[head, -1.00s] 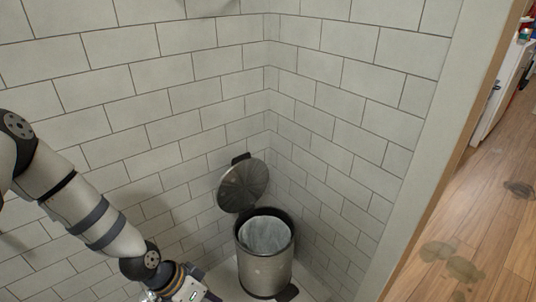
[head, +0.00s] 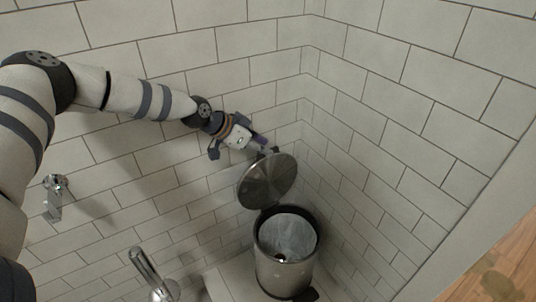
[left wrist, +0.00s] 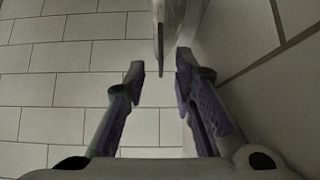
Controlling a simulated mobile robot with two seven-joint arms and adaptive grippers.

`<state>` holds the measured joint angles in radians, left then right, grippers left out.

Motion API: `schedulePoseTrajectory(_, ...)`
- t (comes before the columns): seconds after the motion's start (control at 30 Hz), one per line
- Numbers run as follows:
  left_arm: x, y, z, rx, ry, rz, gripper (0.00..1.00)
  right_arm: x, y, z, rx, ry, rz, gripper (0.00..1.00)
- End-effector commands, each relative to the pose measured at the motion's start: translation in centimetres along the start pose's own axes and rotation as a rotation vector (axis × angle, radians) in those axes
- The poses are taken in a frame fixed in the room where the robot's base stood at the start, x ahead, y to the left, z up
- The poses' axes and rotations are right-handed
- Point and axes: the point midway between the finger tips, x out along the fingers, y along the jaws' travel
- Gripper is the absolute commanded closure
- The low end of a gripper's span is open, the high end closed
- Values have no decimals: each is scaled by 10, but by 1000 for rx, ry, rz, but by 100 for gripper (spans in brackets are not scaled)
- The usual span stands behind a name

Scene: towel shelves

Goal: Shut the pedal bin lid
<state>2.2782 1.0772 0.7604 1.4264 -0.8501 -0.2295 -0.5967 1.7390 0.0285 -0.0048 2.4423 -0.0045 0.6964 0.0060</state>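The pedal bin (head: 284,272) is a round metal bin with a dark rim and a grey liner inside, standing in the tiled corner. Its round metal lid (head: 267,182) is raised, tilted back on the bin's rear side. My left gripper (head: 244,151) is just behind and above the lid's upper edge, by the wall. In the left wrist view its two fingers (left wrist: 160,72) are apart with nothing between them. The lid's edge (left wrist: 164,28) seems to show edge-on beyond the fingertips. I cannot tell whether they touch. My right gripper is not in view.
Tiled walls close in behind and to the right of the bin. A chrome fixture (head: 56,197) is on the left wall, and a chrome tap-like piece (head: 149,272) stands at lower left. Wooden floor (head: 505,268) shows at lower right.

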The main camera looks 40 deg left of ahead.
Motion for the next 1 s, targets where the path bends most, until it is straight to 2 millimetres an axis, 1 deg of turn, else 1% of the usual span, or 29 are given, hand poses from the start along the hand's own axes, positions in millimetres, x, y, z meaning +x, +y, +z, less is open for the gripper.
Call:
schedulePoseTrajectory(0.03, 9, 0, 3, 0, -4, 0, 76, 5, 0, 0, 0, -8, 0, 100)
schedulePoseTrajectory(0.1, 14, 0, 2, 0, -2, 0, 76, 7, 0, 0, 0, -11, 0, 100)
schedulePoseTrajectory(0.4, 16, 0, -2, 0, 3, -1, 76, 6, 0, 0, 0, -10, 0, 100)
schedulePoseTrajectory(0.47, 16, 0, -2, 0, 3, -1, 89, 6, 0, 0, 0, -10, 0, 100)
schedulePoseTrajectory(0.5, 16, 0, -2, 0, 3, -1, 98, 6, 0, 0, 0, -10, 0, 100)
schedulePoseTrajectory(0.53, 16, 0, -2, 0, 3, -1, 100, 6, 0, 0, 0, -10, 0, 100)
schedulePoseTrajectory(0.83, 15, 1, -2, 1, 2, -2, 100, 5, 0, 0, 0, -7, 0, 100)
schedulePoseTrajectory(1.0, 12, 4, -6, 28, 2, -26, 100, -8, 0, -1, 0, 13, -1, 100)
